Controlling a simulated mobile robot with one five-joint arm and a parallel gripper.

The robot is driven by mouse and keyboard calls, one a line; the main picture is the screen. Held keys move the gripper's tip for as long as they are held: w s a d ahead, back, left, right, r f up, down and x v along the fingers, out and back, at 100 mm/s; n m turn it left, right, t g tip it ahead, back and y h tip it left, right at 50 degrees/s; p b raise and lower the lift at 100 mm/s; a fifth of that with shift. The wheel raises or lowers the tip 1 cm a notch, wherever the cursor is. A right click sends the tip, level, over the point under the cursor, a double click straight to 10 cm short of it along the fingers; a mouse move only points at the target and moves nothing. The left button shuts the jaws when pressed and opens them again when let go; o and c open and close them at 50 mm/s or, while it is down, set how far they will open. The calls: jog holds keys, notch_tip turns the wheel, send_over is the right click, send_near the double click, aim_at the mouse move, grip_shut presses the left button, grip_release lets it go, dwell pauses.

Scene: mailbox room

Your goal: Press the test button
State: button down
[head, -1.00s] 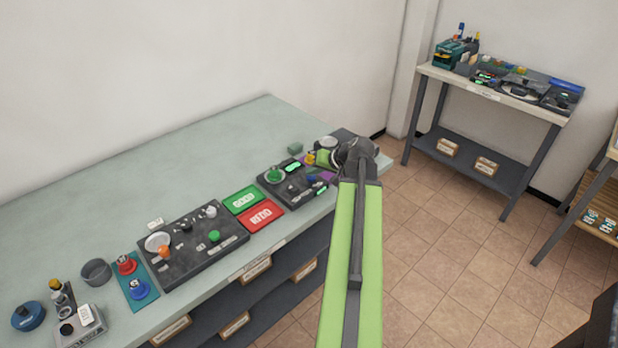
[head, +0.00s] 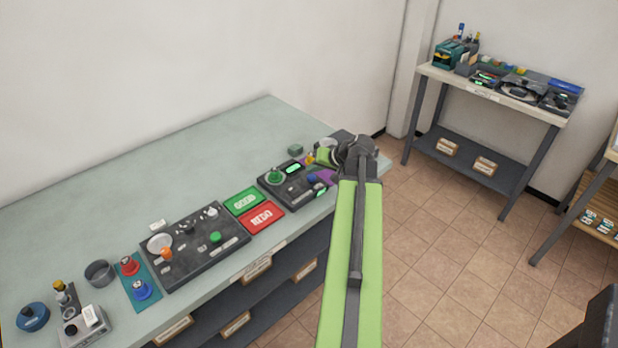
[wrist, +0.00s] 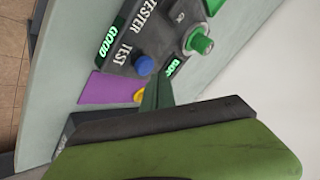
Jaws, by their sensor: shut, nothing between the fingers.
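The dark tester (head: 290,190) sits near the right end of the bench, and it fills much of the wrist view (wrist: 158,35). Beside its TEST lettering is a round blue button (wrist: 144,65). A green knob (wrist: 200,43) and a lit GOOD display (wrist: 110,40) are also on the tester. My gripper (wrist: 160,82) is shut and empty, its green fingers near the blue button with a visible gap in the picture. Their height above the panel is hard to tell. In the head view my arm hides the fingertips.
A purple patch (wrist: 108,88) and a yellow piece (wrist: 139,97) lie close to my fingers. Green GOOD (head: 243,201) and red REDO (head: 262,217) pads lie left of the tester. Another dark panel (head: 200,257) stands further left. The bench's back area is clear.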

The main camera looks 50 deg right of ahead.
aim_at(314, 178)
jog(key=shift+r+p, duration=2.6)
jog(key=shift+f, duration=0.1)
jog(key=shift+s, duration=0.1)
